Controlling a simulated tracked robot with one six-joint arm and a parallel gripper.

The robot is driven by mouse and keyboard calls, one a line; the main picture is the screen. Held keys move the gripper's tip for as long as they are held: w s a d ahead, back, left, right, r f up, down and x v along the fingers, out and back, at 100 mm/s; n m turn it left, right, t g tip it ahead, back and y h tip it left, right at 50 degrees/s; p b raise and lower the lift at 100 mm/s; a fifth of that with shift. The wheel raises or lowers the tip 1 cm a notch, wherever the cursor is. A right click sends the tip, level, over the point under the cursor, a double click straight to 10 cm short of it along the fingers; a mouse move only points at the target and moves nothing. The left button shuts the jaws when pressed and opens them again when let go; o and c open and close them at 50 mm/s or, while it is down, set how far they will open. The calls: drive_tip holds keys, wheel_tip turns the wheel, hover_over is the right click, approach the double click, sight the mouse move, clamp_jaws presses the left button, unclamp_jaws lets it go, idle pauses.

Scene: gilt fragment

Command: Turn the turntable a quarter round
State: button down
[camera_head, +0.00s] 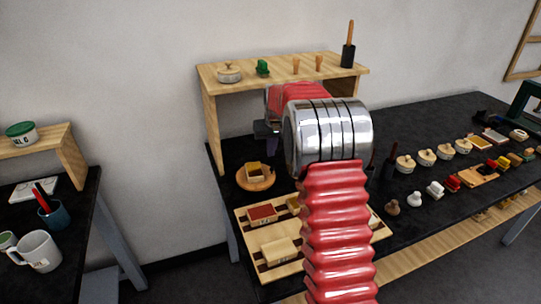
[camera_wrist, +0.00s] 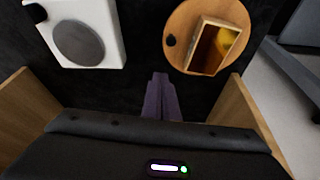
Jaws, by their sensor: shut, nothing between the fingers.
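The turntable (camera_head: 243,184) is a round wooden disc on the black bench, under the left part of the wooden shelf. A small open wooden box with something yellow inside stands on it. In the wrist view the turntable (camera_wrist: 180,42) is at the top right, with a dark knob near its left rim and the box (camera_wrist: 208,62) right of its middle. My gripper (camera_wrist: 161,78) shows there as purple fingers, shut and empty, pointing at the bench below and left of the disc, apart from it in the picture. In the head view my arm hides much of the gripper.
A white block with a grey round top (camera_wrist: 82,42) lies left of the turntable in the wrist view. The wooden shelf (camera_head: 208,120) stands over this area, its side panels close by. A wooden tray (camera_head: 245,235) with blocks sits in front. Several lidded pots and stamps stand right.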

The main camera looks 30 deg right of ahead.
drive_tip(key=v, duration=0.7)
drive_tip(key=shift+a+r, duration=0.2)
drive_tip(key=shift+a, duration=0.1)
